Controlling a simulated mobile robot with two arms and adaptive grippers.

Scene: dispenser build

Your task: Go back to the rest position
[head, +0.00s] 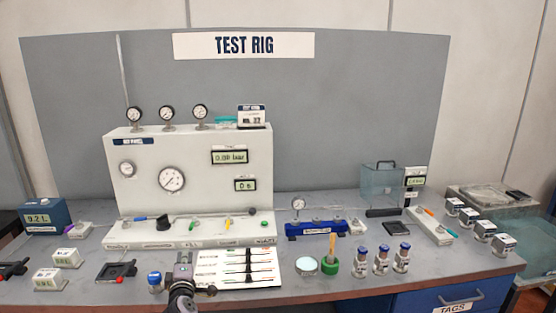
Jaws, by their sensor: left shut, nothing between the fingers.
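My left gripper (183,260) rises from the bottom edge, left of centre, at the front of the bench. It is shut and empty. My right gripper is not in view.
A white gauge panel (190,156) stands behind the gripper, its base ledge carrying coloured handles. A blue manifold (316,229), several blue-capped vials and a green-based brush holder (331,266) stand to the right. A clear box (382,182) is farther back.

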